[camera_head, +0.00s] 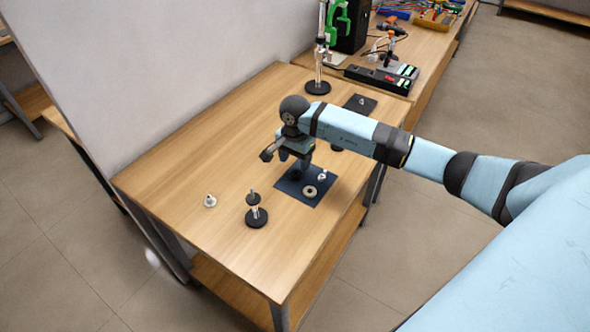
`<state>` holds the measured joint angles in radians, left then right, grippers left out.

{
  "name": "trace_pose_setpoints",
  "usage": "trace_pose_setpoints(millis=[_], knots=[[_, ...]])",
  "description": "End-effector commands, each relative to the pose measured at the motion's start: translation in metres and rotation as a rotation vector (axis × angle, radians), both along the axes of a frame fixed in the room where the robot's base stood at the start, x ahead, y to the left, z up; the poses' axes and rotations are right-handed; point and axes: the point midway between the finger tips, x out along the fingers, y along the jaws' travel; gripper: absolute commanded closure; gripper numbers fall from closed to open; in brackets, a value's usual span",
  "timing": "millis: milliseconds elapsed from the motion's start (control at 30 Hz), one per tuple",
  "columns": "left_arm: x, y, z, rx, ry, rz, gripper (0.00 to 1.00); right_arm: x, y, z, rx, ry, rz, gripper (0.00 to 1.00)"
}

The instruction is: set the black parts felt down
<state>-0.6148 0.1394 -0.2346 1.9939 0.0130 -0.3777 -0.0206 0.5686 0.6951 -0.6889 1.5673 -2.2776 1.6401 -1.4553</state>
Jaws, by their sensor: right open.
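A flat black pad (368,109), which looks like the black parts felt, lies on the far right part of the wooden table with a small pale part (361,100) on it. A dark navy pad (311,199) lies flat nearer the table's right edge. It bears a pale ring (309,191) and a small white part (322,175). My right gripper (284,160) is open and points down by the navy pad's far left corner. My arm hides part of the table between the two pads. I cannot tell whether the fingers touch anything. My left gripper is out of view.
A black stand with a short post (256,216) and a small white part (210,201) stand at the near left of the table (190,165). The table's left middle is bare.

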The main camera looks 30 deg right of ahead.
Motion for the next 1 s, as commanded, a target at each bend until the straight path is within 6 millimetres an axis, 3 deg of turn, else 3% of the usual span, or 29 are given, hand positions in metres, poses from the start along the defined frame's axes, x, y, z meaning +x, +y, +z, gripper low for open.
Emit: trace_pose_setpoints(millis=[200,400,1000], knots=[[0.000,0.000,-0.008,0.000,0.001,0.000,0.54,0.001,-0.001,0.046,-0.002,-0.004,0.000,0.39],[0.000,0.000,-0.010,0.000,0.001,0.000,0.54,0.000,0.000,0.068,-0.001,0.000,-0.001,0.39],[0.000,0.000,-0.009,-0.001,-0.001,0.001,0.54,0.000,0.000,0.073,0.000,0.000,-0.001,0.39]])
